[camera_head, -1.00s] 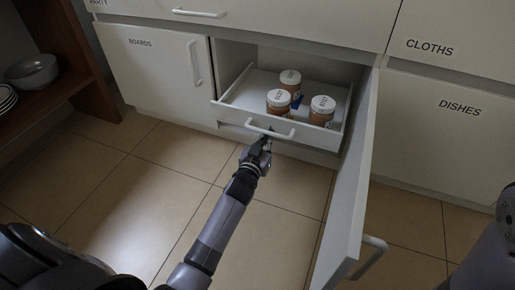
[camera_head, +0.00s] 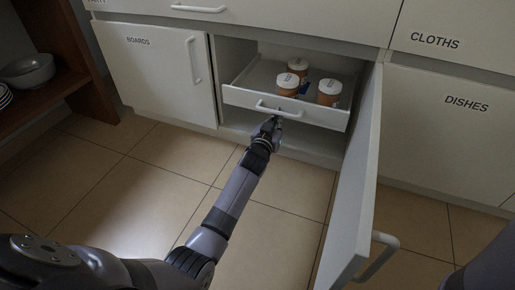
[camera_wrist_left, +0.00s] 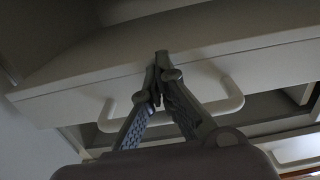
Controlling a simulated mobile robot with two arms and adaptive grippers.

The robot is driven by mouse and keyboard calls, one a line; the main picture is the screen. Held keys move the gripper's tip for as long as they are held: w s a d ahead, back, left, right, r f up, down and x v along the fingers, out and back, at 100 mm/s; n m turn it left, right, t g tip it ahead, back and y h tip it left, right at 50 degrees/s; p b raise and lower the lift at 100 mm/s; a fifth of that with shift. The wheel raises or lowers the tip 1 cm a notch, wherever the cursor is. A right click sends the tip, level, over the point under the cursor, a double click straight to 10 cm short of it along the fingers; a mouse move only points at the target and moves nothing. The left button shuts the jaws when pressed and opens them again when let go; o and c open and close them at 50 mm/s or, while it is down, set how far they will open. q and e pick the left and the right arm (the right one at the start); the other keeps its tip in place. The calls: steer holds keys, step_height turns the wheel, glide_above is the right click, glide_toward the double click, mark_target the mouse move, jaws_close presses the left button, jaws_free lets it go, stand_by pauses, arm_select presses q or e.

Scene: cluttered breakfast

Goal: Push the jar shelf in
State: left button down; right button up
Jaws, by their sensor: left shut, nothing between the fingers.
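The jar shelf (camera_head: 238,96) is a white pull-out drawer inside an open lower cabinet. Several white-lidded jars with orange-brown contents, such as the front jar (camera_head: 287,85), stand upright on it. A white bar handle (camera_head: 279,110) is on its front panel. My left gripper (camera_head: 275,121) is at the handle, pointing at the shelf front. In the left wrist view, the closed fingertips (camera_wrist_left: 157,62) lie against or very near the front panel (camera_wrist_left: 75,82), and the handle (camera_wrist_left: 233,97) passes behind the fingers. Exact contact is unclear. My right gripper is out of view.
The cabinet door (camera_head: 352,190) stands wide open on the right of the shelf, with its handle (camera_head: 378,258) toward me. The boards cabinet (camera_head: 160,75) is closed on the left. A wooden rack (camera_head: 75,65) with a bowl (camera_head: 27,70) stands far left. The tiled floor (camera_head: 110,190) is clear.

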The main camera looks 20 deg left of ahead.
arm_select(q)
steer(key=shift+w+a+f+b, duration=0.1)
steer(key=shift+w+b, duration=1.15)
steer(key=shift+w, duration=0.7)
steer(key=w+b, duration=0.4)
steer(key=shift+w+a+f, duration=0.1)
steer(key=shift+w, duration=0.15)
steer(key=shift+w+b, duration=0.25)
steer(key=shift+b, duration=0.05)
steer(key=shift+w+r, duration=0.2)
steer(key=shift+r, duration=0.05)
